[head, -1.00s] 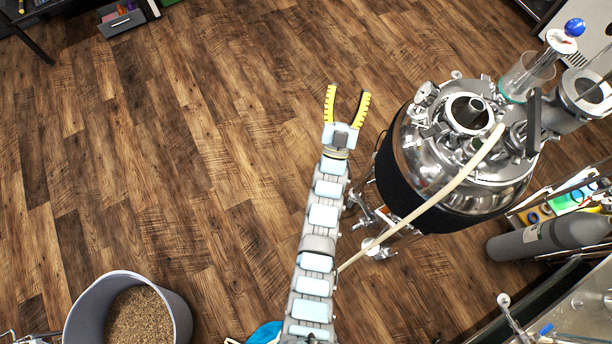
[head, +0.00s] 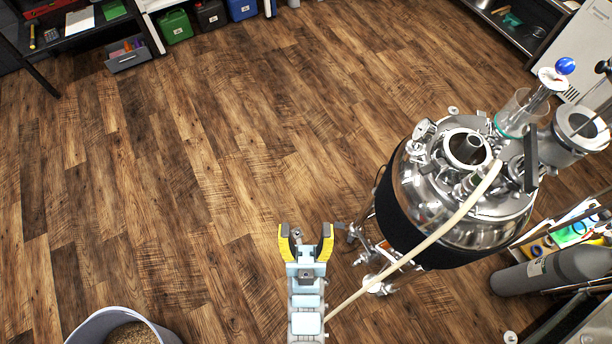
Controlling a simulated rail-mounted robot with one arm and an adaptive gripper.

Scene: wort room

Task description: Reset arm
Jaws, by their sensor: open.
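My gripper (head: 306,243) shows in the head view at the lower middle. Its two yellow fingers point away from me, spread apart, with nothing between them. The pale blue and grey arm (head: 306,318) runs straight down to the bottom edge of the picture. The gripper is over the wood floor, left of the steel kettle (head: 468,205) and apart from it. The rest of the arm is out of the picture.
A pale hose (head: 425,245) runs from the kettle's top down to beside my arm. A grain bucket (head: 95,325) stands lower left. A grey gas cylinder (head: 560,270) lies right. Shelving with green (head: 175,27) and blue (head: 241,8) canisters is at the back.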

